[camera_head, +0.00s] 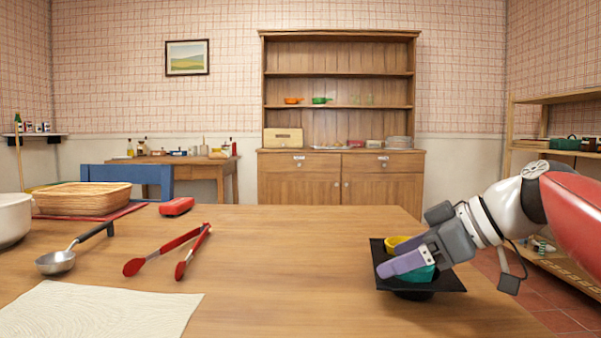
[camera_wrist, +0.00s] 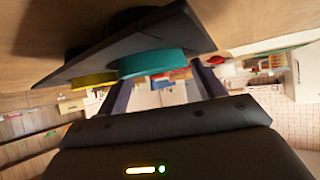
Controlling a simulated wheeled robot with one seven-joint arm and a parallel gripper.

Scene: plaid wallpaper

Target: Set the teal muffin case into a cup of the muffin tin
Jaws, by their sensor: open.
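The black muffin tin (camera_head: 455,283) is at the right of the table in the head view; its edge also shows in the wrist view (camera_wrist: 70,74). The teal muffin case (camera_head: 423,274) is at the tin's near side, its rim standing above the tin's top; it also shows in the wrist view (camera_wrist: 152,63). How deep it sits in a cup is hidden. My gripper (camera_head: 398,264) is open at the teal case, its fingers close to either side in the wrist view (camera_wrist: 163,80). Contact cannot be told.
A yellow case (camera_head: 395,242) sits in the tin behind the teal one. Red tongs (camera_head: 165,251), a ladle (camera_head: 57,261), a red object (camera_head: 177,206) and a basket (camera_head: 84,196) lie to the left. The middle of the table is clear.

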